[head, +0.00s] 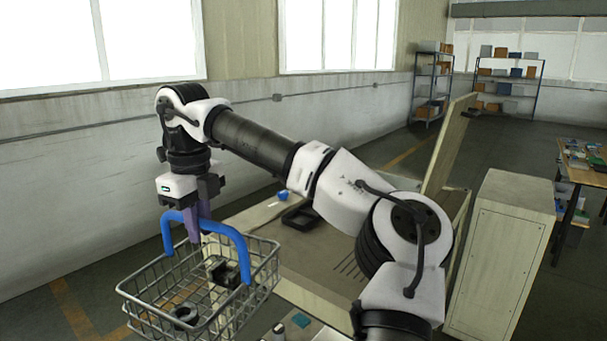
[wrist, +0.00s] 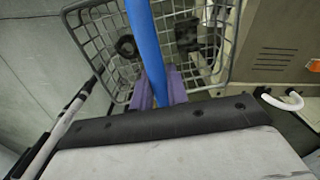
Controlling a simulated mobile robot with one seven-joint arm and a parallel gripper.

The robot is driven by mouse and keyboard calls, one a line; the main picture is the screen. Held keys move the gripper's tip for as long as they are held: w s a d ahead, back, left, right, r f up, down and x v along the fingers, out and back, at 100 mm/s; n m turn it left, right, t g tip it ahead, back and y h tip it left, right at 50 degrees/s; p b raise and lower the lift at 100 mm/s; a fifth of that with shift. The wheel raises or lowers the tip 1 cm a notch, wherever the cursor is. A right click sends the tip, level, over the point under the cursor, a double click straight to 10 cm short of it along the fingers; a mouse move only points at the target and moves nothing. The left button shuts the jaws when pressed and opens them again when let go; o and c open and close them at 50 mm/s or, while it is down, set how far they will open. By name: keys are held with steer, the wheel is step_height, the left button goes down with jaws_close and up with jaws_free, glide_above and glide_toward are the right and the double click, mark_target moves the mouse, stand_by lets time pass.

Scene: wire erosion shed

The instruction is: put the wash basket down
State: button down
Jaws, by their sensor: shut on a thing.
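The wash basket (head: 262,290) is a wire basket with a blue handle (head: 228,232), hanging below my gripper (head: 198,222) in the head view. My gripper's purple fingers are shut on the handle, near its left part. The basket holds a dark ring (head: 185,315) and a dark blocky part (head: 224,270). In the wrist view the blue handle (wrist: 143,45) runs between the purple fingers (wrist: 160,88), with the wire basket (wrist: 88,42) beyond. What lies directly under the basket is partly hidden by it.
A bench-like surface (head: 330,255) with a black tray (head: 300,216) and a blue item (head: 282,196) lies right of the basket. A pale cabinet (head: 497,255) stands further right. A worktable (head: 585,172) and shelves (head: 508,85) are farther off. Floor on the left looks clear.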

steer(key=d+f+n, duration=0.6)
steer(key=f+n, duration=0.1)
steer(key=f, duration=1.1)
steer(key=d+f+n, duration=0.6)
steer(key=f+n, duration=0.2)
steer(key=f, duration=1.1)
steer(key=d+f+n, duration=0.6)
steer(key=f+n, duration=0.1)
steer(key=f, duration=1.2)
steer(key=shift+n, duration=0.4)
steer(key=shift+s+d, duration=0.1)
steer(key=shift+s, duration=0.05)
